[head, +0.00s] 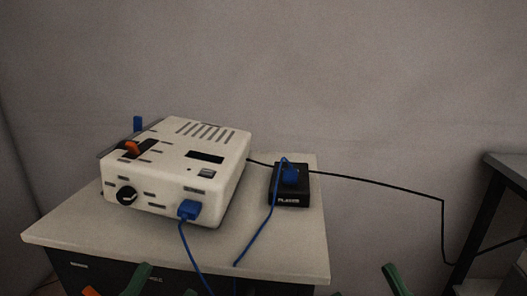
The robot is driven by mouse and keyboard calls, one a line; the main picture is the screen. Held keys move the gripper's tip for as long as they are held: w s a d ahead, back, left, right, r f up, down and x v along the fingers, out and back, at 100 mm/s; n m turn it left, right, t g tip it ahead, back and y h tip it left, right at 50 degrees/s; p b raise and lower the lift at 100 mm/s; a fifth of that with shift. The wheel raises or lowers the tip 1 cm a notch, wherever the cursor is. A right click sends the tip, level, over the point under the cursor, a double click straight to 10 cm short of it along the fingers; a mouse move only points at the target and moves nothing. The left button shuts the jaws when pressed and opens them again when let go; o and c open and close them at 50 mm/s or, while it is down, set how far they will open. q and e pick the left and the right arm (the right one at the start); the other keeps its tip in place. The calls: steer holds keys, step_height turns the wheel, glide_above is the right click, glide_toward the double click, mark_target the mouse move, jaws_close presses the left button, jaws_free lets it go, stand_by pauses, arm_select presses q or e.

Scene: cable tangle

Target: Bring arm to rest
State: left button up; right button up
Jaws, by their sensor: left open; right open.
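My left gripper (163,287) shows only by its green fingertips at the bottom edge, in front of the cabinet, open and apart from the cables. My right gripper (394,280) shows as a green finger at the bottom edge, right of the cabinet, with the rest cut off. The arms are out of view. A blue cable (262,228) runs from a blue plug (291,175) on the black box marked PLAYER (289,199) over the front edge. A second blue plug (188,209) sits in the white device's front, its cable hanging down.
The white device (217,172) with knob and orange switch stands on the cabinet top (291,250). A black cable (381,186) runs from behind it to the right, near a dark table (508,166). An orange piece (90,291) shows at bottom left.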

arm_select(q)
steer(key=w+a+f+n+g+y+p, duration=0.4)
steer(key=w+n+y+p, duration=0.65)
steer(key=p, duration=0.75)
arm_select(e)
steer(key=w+d+f+m+g+h, duration=0.2)
steer(key=w+f+m+g+h, duration=0.2)
steer(key=w+m+h, duration=0.4)
arm_select(q)
steer(key=s+a+f+n+g+y+p, duration=0.1)
steer(key=s+f+g+y+p, duration=0.3)
steer(key=p, duration=1.2)
steer(key=s+f+g, duration=0.3)
steer(key=s+f, duration=0.3)
steer(key=s, duration=0.2)
steer(key=shift+s+a+n+y, duration=0.15)
steer(key=shift+a+n+y, duration=0.15)
steer(key=shift+n+y, duration=0.05)
arm_select(e)
steer(key=s+d+f+m+g+h, duration=0.1)
steer(key=s+d+f+g+h, duration=0.1)
steer(key=s+f+g+h, duration=0.3)
steer(key=s+f+g, duration=0.3)
steer(key=s, duration=0.2)
steer(key=shift+s+d+f+m+g, duration=0.2)
steer(key=shift+d+f+m+g, duration=0.1)
steer(key=shift+d+f+m, duration=0.1)
